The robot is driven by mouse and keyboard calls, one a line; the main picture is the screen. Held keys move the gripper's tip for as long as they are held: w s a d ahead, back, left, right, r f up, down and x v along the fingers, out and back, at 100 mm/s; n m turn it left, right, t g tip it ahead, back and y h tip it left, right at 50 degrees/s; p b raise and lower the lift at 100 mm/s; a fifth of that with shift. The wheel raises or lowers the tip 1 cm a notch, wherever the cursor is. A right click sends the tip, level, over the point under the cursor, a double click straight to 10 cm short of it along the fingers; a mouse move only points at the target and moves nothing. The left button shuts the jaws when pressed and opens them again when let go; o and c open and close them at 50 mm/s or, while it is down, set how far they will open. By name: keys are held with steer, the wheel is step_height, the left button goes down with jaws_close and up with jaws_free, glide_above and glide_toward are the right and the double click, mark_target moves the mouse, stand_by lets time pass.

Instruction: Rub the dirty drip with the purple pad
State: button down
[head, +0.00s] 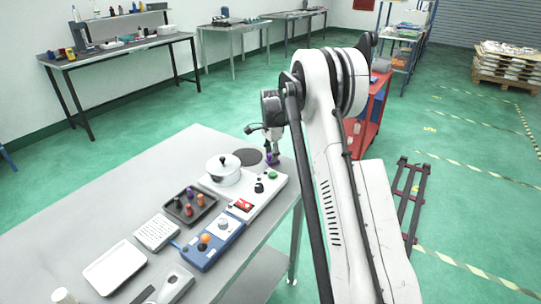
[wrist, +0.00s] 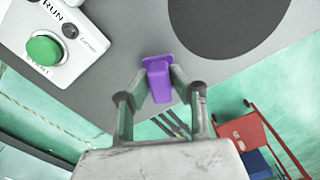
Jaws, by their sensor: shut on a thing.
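My gripper (wrist: 158,92) is shut on a purple pad (wrist: 159,72), which sits between its two fingertips in the wrist view. In the head view my gripper (head: 271,151) points down over the far right end of the grey table (head: 130,208), with a bit of the purple pad (head: 273,159) showing below it. The pad is beside a dark round plate (wrist: 230,22), also seen in the head view (head: 248,157). I cannot tell whether the pad touches the surface below. I cannot make out a dirty drip in either view.
A white unit with a green button (wrist: 43,48) lies close left in the wrist view. The head view shows a white lidded pot (head: 223,172), a dark tray (head: 175,208) of coloured pieces and a blue control box (head: 208,246). A red cart (head: 371,115) stands beyond the table.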

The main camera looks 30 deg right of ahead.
mark_target(283, 167)
steer(key=shift+s+d+b, duration=0.2)
steer(key=shift+s+d, duration=0.25)
steer(key=shift+s, duration=0.35)
steer(key=shift+s+d+b, duration=0.25)
steer(key=shift+s+d, duration=0.15)
steer(key=shift+s, duration=0.4)
steer(key=shift+s+d+b, duration=0.2)
steer(key=shift+s+d, duration=0.25)
steer(key=shift+s, duration=0.35)
step_height(283, 167, up, 8)
steer(key=p, duration=0.3)
